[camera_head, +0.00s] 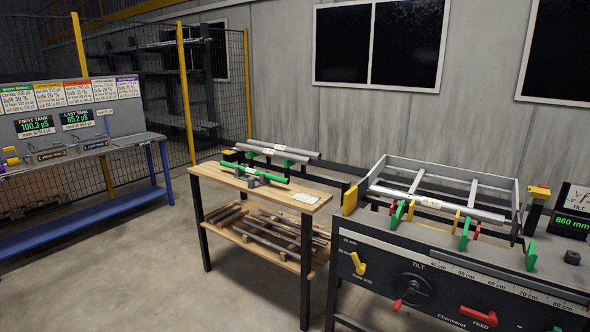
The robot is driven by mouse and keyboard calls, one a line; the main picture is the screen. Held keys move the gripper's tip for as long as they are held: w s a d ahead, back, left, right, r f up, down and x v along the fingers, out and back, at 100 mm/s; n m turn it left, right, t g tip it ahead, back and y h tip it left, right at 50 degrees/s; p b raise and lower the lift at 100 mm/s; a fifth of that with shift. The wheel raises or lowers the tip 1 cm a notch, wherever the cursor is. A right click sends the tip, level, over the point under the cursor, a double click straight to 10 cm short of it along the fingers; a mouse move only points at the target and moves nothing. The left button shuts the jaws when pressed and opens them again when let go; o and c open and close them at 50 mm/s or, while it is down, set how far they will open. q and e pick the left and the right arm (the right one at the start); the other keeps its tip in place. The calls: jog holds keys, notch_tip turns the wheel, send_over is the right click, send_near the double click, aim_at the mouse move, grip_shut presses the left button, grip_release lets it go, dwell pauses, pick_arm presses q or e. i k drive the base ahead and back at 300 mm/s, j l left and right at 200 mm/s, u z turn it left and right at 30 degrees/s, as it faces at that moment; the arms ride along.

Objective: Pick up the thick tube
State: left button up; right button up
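Several tubes show, and I cannot tell for sure which is the thick tube. A pale, labelled tube (462,210) lies across the machine on the right, by green, yellow and red upright pieces. Neither of my grippers is in view, and nothing is seen touching the tubes.
The bench's lower shelf (250,236) holds several loose rods. The machine (450,275) has a yellow lever, red handles and an 860 mm display (572,224). A blue-framed station (85,205) with sinks stands left. Open floor (130,280) lies between it and the bench.

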aim_at(278, 154)
jog(key=z, duration=1.05)
jog(key=u, duration=1.2)
jog(key=i+u, duration=0.2)
jog(key=i, duration=0.4)
jog(key=i+u, duration=0.2)
jog(key=i, duration=0.45)
jog(key=i+l+u, duration=0.2)
jog(key=i, duration=0.4)
jog(key=i+u, duration=0.25)
jog(key=i, duration=0.85)
